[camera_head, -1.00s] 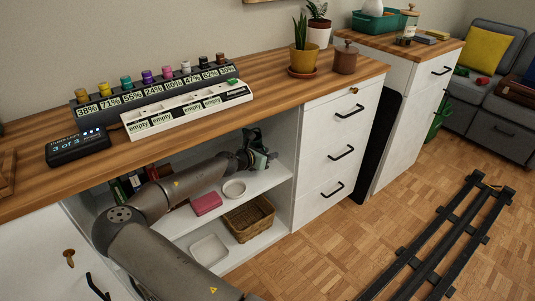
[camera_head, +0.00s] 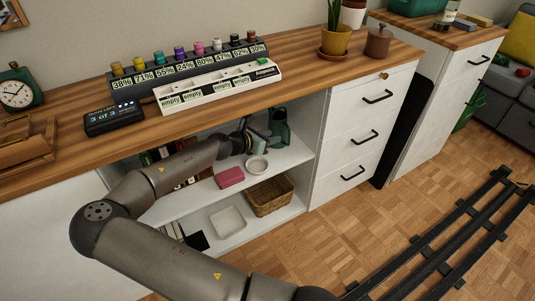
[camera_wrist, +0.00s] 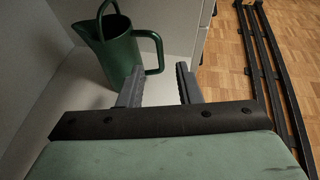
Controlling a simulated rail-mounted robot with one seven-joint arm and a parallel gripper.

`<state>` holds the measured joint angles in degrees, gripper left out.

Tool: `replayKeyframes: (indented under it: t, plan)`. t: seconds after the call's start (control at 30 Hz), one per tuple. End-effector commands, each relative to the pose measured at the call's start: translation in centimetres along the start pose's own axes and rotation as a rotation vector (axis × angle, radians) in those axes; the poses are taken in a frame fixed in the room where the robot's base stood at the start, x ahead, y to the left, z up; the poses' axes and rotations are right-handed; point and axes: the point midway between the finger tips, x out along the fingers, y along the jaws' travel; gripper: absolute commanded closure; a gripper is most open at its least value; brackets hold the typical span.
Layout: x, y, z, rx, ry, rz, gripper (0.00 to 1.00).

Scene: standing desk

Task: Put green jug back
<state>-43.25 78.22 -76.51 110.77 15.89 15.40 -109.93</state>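The green jug (camera_head: 280,118) stands upright on the upper shelf of the open desk compartment, near its right wall. It also shows in the wrist view (camera_wrist: 119,61), with its loop handle facing right and a thin hoop on top. My gripper (camera_head: 264,136) is inside the compartment, just left of and in front of the jug. In the wrist view its two fingers (camera_wrist: 160,82) are spread apart and empty. The jug lies beyond the fingertips; the left finger overlaps its lower part in the picture. I cannot tell whether they touch.
A white bowl (camera_head: 257,165) and a pink box (camera_head: 229,177) share the upper shelf. A wicker basket (camera_head: 270,194) and a white tray (camera_head: 228,221) are on the lower shelf. The wooden desktop (camera_head: 300,69) above holds a labelled rack (camera_head: 220,88). Drawers (camera_head: 362,130) stand on the right.

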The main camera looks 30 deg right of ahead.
Motion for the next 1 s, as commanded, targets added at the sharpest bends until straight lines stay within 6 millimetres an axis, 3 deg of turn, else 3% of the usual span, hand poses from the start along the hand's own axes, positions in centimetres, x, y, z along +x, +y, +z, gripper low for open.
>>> replayKeyframes:
  t: [0.17,0.27,0.37,0.5,0.63,0.8,0.9,1.0]
  plan:
    - [0.7,-2.1,-1.5,0.094,0.087,-0.054,0.69]
    - [1.0,-5.4,-4.4,0.259,0.232,-0.156,0.69]
    - [-0.4,-8.6,-8.1,0.460,0.406,-0.293,0.69]
    - [-5.5,-11.8,-12.0,0.734,0.639,-0.511,0.69]
    - [-12.2,-13.6,-12.9,0.941,0.805,-0.701,0.69]
    - [-20.7,-16.2,-10.7,1.152,0.928,-0.895,0.69]
    - [-24.8,-18.4,-8.7,1.259,0.944,-0.968,0.69]
    - [-27.5,-20.7,-7.1,1.359,0.925,-1.008,0.69]
